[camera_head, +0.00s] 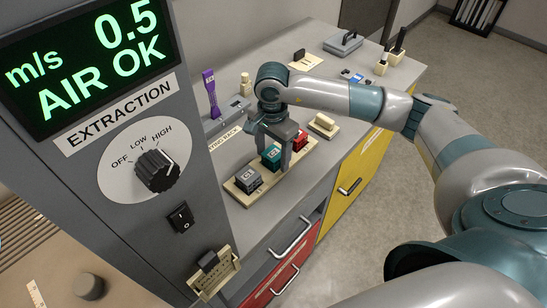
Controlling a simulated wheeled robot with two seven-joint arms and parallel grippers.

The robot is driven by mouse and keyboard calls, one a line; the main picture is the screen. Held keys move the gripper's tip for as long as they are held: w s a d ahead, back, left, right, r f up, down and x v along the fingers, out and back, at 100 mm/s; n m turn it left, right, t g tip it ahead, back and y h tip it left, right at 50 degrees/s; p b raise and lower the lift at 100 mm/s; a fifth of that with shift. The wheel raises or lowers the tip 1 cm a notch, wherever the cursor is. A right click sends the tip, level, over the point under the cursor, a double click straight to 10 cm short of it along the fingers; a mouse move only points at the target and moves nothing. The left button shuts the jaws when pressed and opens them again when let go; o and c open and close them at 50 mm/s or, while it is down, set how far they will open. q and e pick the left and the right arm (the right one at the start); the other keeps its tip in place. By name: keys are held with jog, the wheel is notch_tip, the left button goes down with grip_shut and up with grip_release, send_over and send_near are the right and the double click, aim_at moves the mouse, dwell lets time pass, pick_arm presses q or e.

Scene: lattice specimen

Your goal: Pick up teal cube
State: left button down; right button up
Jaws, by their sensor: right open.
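The teal cube (271,157) sits in the middle of a pale wooden tray (243,191) on the grey counter. A grey cube (248,179) is in front of it to the left, and a red cube (300,141) is behind it to the right. My right gripper (276,157) points down over the teal cube, with its open fingers around or beside it. One finger shows at the cube's right side; whether the fingers touch it I cannot tell. My left gripper is not in view.
A grey panel with an extraction dial (156,170) stands close at the left. A purple tool (211,93) stands behind the tray, and a pale block on a plate (323,125) lies to its right. Yellow (362,170) and red drawers with handles are below the counter.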

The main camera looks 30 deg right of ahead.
aim_at(273, 153)
jog(key=c, duration=1.1)
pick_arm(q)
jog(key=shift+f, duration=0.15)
pick_arm(e)
jog(key=shift+r, duration=0.15)
